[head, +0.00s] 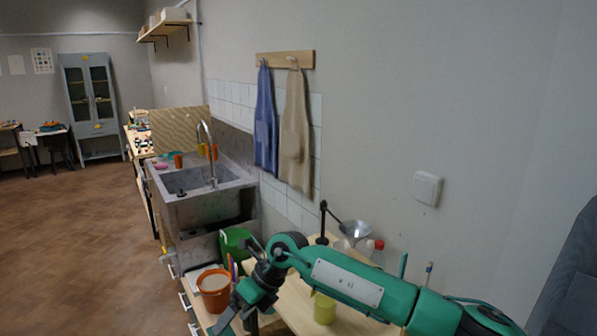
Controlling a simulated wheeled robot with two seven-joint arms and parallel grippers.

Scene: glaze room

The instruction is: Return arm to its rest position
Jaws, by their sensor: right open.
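My right arm (345,283), green with black joints, comes in from the lower right and reaches over a wooden worktop. Its dark gripper (238,316) hangs at the bottom centre-left, pointing down, with its fingers apart. I see nothing held between them, though the picture's lower edge is close to the fingertips. The gripper is just right of an orange bucket (214,292) in the picture; whether they touch I cannot tell. My left gripper does not show.
The wooden worktop (292,305) holds a yellow-green cup (324,308) and a metal funnel (354,230) near the wall. A green bucket (234,243) stands by the grey sink (205,205). Aprons (294,125) hang on the wall. The brown floor (85,250) at left is clear.

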